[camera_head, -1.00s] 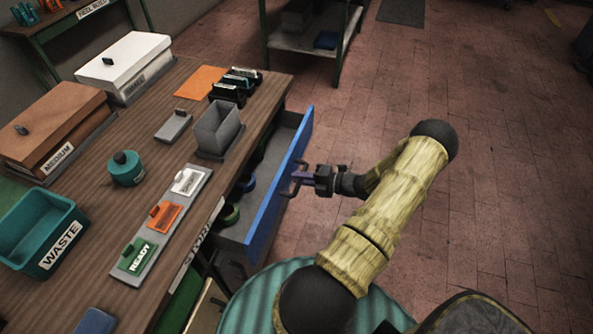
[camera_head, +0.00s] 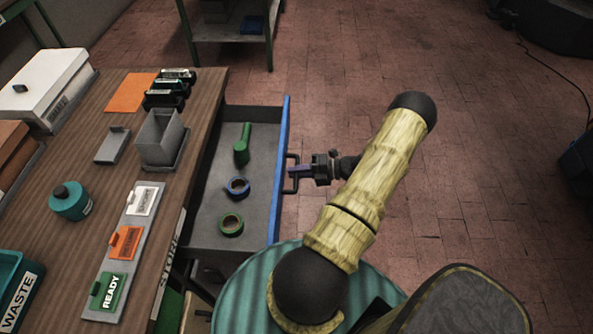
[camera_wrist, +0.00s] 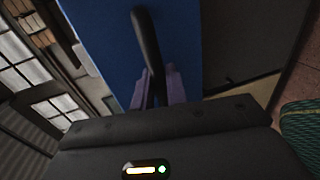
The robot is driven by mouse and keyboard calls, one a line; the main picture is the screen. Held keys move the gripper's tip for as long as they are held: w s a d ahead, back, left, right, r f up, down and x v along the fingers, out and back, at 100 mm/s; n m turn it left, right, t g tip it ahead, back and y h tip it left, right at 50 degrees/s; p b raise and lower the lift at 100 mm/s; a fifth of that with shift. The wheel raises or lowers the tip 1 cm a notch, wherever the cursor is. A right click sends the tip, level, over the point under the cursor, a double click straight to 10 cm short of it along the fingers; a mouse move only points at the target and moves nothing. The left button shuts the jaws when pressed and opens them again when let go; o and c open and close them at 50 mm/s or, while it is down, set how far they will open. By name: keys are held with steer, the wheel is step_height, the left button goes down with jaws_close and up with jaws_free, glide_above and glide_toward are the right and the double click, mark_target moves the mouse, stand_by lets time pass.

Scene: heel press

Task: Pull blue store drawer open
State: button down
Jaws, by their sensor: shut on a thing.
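The store drawer stands well out from the right side of the wooden bench. Its blue front (camera_head: 281,150) faces my arm, and its grey floor (camera_head: 210,205) shows. A green tool (camera_head: 242,146), a blue tape roll (camera_head: 238,188) and a green tape roll (camera_head: 231,224) lie inside. My gripper (camera_head: 295,171) is at the dark bar handle (camera_head: 289,184) on the front, shut on it. In the wrist view, the handle (camera_wrist: 148,40) runs down between the two purple fingers (camera_wrist: 160,92), with the blue front (camera_wrist: 100,35) behind it.
On the bench (camera_head: 90,155) stand a grey open bin (camera_head: 160,138), a strip with label cards (camera_head: 125,250), a teal jar (camera_head: 70,202), a white box (camera_head: 50,85) and a teal waste bin (camera_head: 18,290). Open brick floor (camera_head: 470,180) lies right of my arm.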

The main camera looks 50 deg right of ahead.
steer(key=shift+f, duration=0.1)
steer(key=c, duration=1.5)
jaws_free()
steer(key=b+v, duration=0.2)
steer(key=v, duration=1.5)
steer(key=shift+s+b, duration=0.15)
steer(key=shift+b, duration=0.2)
steer(key=shift+d, duration=0.1)
